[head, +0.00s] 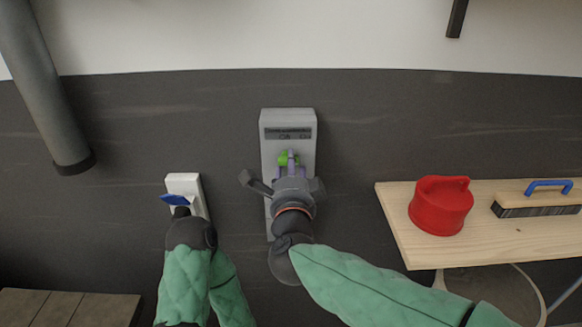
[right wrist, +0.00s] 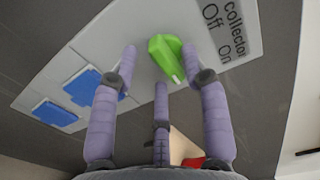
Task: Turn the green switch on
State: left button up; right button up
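The green switch (head: 284,158) is a knob on a tall grey wall box (head: 287,117). In the right wrist view the green switch (right wrist: 167,52) has a pale mark at one end, beside printed "Off" and "On" labels (right wrist: 224,32). I cannot tell for certain which label it points to. My right gripper (head: 290,160) is in front of the box. Its purple fingers (right wrist: 160,65) are spread around the knob, with visible gaps. My left gripper (head: 181,212) is at a small white wall box (head: 184,182) with a blue flap; its fingers are hard to make out.
Two blue covers (right wrist: 92,87) are on the grey box below the knob. A grey pipe (head: 45,90) hangs at upper left. A wooden slatted surface (head: 60,308) is at lower left.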

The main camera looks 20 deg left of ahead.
jog(key=shift+r, duration=0.2)
jog(key=v, duration=1.2)
jog(key=shift+f, duration=0.2)
